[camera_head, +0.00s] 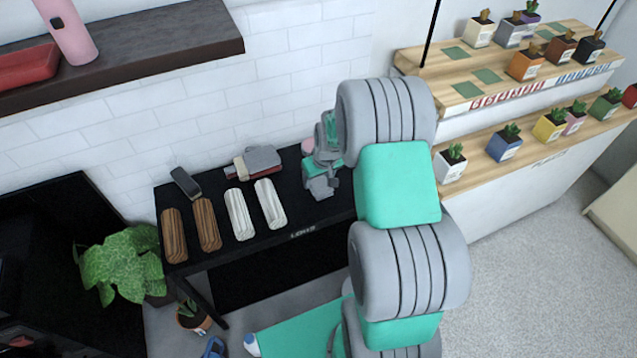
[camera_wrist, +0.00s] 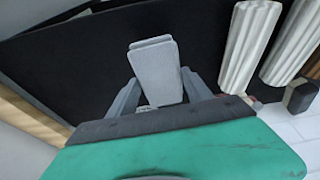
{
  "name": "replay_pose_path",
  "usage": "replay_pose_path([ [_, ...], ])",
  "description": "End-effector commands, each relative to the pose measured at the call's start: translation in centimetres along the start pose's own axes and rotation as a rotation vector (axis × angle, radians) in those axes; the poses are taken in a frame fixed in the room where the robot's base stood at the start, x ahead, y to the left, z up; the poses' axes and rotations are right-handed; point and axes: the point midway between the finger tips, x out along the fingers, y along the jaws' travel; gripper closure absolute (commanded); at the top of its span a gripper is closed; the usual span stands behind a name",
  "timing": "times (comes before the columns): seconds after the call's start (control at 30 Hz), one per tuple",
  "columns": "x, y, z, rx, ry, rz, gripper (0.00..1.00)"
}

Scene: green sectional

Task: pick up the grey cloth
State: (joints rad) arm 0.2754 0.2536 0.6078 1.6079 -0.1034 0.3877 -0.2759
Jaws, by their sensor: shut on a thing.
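The grey cloth (camera_wrist: 154,72) shows in the wrist view as a small folded light-grey pad between the two fingers of my gripper (camera_wrist: 158,88). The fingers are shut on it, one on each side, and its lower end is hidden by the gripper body. In the head view my gripper (camera_head: 321,172) is over the right part of the black table, close to my arm. The cloth is hard to tell from the grey fingers there. I cannot tell whether it still touches the table top.
The black table (camera_head: 290,222) stands against a white brick wall. On it lie two white rolls (camera_head: 254,208), two brown rolls (camera_head: 190,228), a dark brush-like block (camera_head: 185,182) and a grey-and-red item (camera_head: 255,162). A wooden shelf with potted plants (camera_head: 500,150) stands at the right.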

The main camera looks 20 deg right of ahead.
Motion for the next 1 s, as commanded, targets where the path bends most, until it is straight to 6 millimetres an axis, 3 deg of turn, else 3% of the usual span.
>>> replay_pose_path([
  [0.17, -4.3, -1.4, 1.3, -0.002, 0.007, 0.002, 0.81],
  [0.5, -8.9, -4.6, 6.2, -0.002, 0.005, 0.001, 0.81],
  [0.7, -10.2, -5.5, 7.6, -0.001, 0.003, 0.001, 0.81],
  [1.0, -10.4, -5.6, 7.8, 0.0, 0.002, 0.001, 0.81],
])
